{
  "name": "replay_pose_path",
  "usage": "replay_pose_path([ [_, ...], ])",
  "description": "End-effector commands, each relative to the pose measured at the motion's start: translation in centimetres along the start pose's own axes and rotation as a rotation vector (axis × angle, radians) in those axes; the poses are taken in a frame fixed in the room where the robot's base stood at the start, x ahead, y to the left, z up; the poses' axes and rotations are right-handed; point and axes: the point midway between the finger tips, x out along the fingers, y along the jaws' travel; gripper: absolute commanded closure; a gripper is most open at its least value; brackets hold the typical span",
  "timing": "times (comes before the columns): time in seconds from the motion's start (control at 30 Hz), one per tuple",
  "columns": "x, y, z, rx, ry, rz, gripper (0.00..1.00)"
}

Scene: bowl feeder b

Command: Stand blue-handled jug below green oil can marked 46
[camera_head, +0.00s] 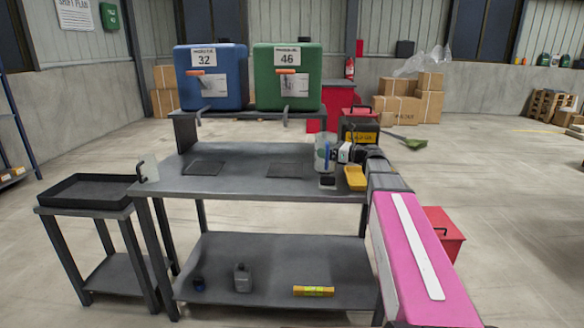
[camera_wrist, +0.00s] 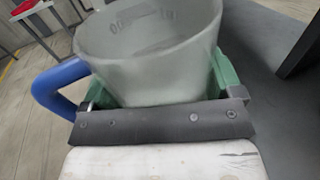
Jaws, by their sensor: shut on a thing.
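The green oil can marked 46 (camera_head: 265,90) stands on the raised shelf at the back of the bench, with a tap (camera_head: 286,116) below its front. A dark square pad (camera_head: 285,171) lies on the bench under that tap. The translucent jug with a blue handle (camera_head: 321,145) is upright at the right of this pad. My gripper (camera_head: 335,153) reaches in from the right and is shut on the jug. In the wrist view the jug (camera_wrist: 150,50) sits between the green jaws (camera_wrist: 162,85), its blue handle (camera_wrist: 52,85) at left. Whether its base touches the bench is unclear.
A blue can marked 32 (camera_head: 235,90) stands left of the green one, over another pad (camera_head: 203,168). A pale jug (camera_head: 150,170) stands at the bench's left corner. A yellow object (camera_head: 355,178) lies near my wrist. The bench middle (camera_head: 240,180) is clear.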

Motion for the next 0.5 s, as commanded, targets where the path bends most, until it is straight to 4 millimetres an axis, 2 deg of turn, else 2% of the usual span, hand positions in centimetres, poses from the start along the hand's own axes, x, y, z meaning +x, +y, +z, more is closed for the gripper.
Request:
replay_pose_path([
  [0.07,0.5,-0.1,0.0,0.0,-0.001,0.001,0.41],
  [0.17,2.2,-0.1,0.0,0.0,-0.001,0.003,0.41],
  [0.5,10.2,-0.2,0.0,0.0,-0.001,0.003,0.41],
])
